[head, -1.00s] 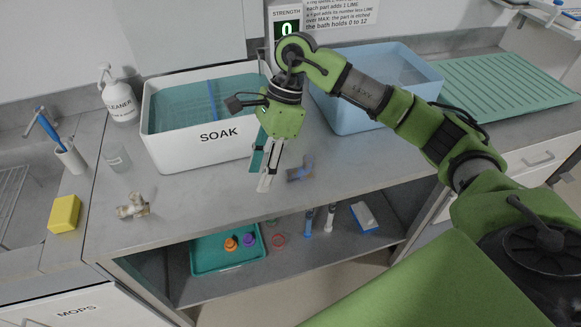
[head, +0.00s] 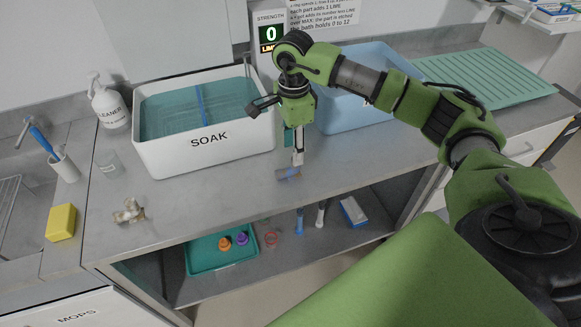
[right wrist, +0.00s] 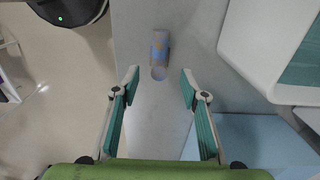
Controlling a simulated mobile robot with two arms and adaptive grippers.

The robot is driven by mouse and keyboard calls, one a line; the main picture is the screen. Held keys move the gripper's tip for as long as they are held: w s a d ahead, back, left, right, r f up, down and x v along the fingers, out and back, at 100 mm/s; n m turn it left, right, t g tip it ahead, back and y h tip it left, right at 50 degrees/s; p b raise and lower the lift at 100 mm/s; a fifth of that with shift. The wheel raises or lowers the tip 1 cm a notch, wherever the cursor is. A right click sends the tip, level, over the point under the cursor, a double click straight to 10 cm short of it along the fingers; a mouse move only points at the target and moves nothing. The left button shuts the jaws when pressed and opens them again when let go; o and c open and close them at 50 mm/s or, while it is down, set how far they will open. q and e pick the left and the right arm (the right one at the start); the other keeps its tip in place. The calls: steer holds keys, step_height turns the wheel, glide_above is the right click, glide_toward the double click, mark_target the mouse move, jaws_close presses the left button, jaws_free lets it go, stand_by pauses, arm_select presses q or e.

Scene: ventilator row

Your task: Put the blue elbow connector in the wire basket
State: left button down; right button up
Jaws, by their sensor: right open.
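The blue elbow connector (head: 288,175) lies on the grey counter in front of the SOAK tub. Part of it shows below my right gripper (head: 291,160), which points down at it and partly hides it. In the right wrist view, the connector (right wrist: 160,48) is blue with a brownish band and lies beyond the fingertips, roughly in line with the gap between them. My right gripper (right wrist: 161,82) is open, with nothing between its fingers. I cannot make out a wire basket in either view. My left gripper is not in view.
The white SOAK tub (head: 216,146) and a blue tub (head: 345,119) stand behind the gripper. A beige fitting (head: 129,211), a clear cup (head: 110,163) and a yellow sponge (head: 61,222) are at left. A teal tray (head: 204,264) sits on the lower shelf. The front counter middle is clear.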

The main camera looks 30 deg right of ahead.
mark_target(288, 168)
step_height(288, 168, down, 4)
steer(key=shift+a+r+p, duration=0.1)
steer(key=shift+r+p, duration=0.05)
steer(key=shift+p, duration=0.85)
steer(key=shift+f, duration=0.6)
steer(key=c, duration=1.1)
steer(key=shift+r, duration=0.1)
